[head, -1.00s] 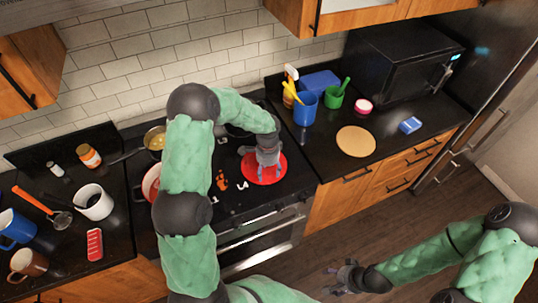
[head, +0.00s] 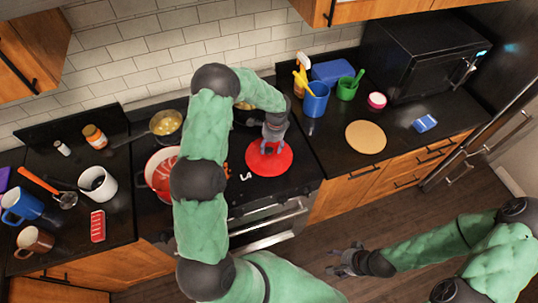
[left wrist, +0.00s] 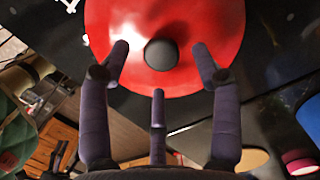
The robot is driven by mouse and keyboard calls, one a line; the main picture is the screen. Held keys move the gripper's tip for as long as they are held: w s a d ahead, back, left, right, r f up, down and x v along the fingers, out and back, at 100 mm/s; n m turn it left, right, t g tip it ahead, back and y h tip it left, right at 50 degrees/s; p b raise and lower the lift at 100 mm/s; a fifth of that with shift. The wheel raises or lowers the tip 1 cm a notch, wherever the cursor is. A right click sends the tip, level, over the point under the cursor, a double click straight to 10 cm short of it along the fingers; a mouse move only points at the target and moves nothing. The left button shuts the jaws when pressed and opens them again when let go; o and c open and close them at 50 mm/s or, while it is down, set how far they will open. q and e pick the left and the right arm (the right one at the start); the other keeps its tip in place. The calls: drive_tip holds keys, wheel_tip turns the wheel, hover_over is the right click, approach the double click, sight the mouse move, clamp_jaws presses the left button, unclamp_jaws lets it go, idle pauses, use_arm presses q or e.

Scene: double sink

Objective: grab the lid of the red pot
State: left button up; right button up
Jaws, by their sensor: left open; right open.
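The red lid (head: 270,160) lies on the stove top, right of the red pot (head: 158,172), which is partly hidden behind my left arm. The lid also fills the top of the left wrist view (left wrist: 205,22), with its black round knob (left wrist: 161,54) at its middle. My left gripper (head: 270,146) is over the lid. In the left wrist view its open fingers (left wrist: 160,70) point towards the knob, with one on either side and a third below; I cannot tell if any touches. My right gripper (head: 338,262) is open and empty, low over the floor at the front.
A pan with yellow food (head: 165,123) stands behind the pot. A blue cup with utensils (head: 315,98), a green cup (head: 347,88) and a round board (head: 366,136) are on the right counter.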

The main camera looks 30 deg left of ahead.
sight(269, 150)
use_arm(q)
drive_tip(key=f, duration=0.3)
drive_tip(key=shift+a+f, duration=0.15)
drive_tip(key=shift+a, duration=0.1)
clamp_jaws()
